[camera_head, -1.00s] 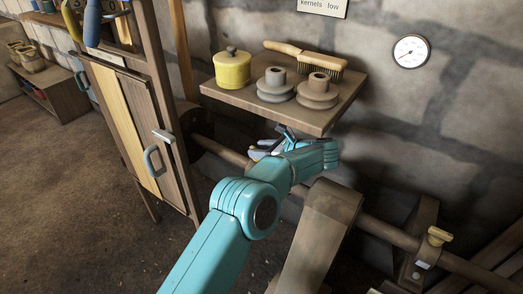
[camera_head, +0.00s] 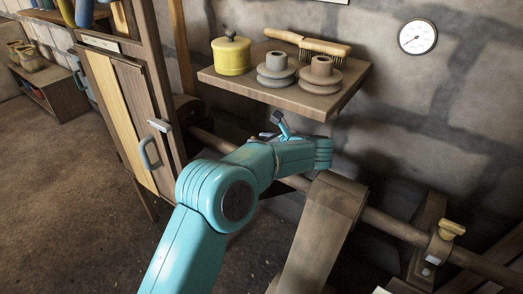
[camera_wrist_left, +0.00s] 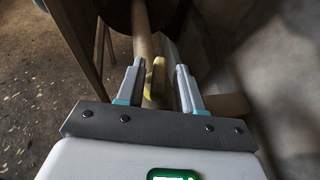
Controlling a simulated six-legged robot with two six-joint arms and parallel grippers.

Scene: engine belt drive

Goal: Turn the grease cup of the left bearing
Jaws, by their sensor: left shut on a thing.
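In the left wrist view, the yellow grease cup of the left bearing (camera_wrist_left: 157,80) stands between the two fingers of my left gripper (camera_wrist_left: 160,68), next to the shaft. My left gripper is shut on it. In the head view, only a small part of my left gripper (camera_head: 279,124) shows beyond my blue arm, below the shelf. The left bearing and its cup are hidden there. A second bearing (camera_head: 440,246) at the right carries another yellow cup (camera_head: 452,228). My right gripper is not in view.
A wooden shelf (camera_head: 330,106) close above my left gripper holds a yellow tin (camera_head: 231,55), two pulleys and a brush (camera_head: 305,42). The line shaft (camera_head: 385,219) runs along the wall, with a wide belt (camera_head: 322,232) over it. A wooden cabinet (camera_head: 130,120) stands at the left.

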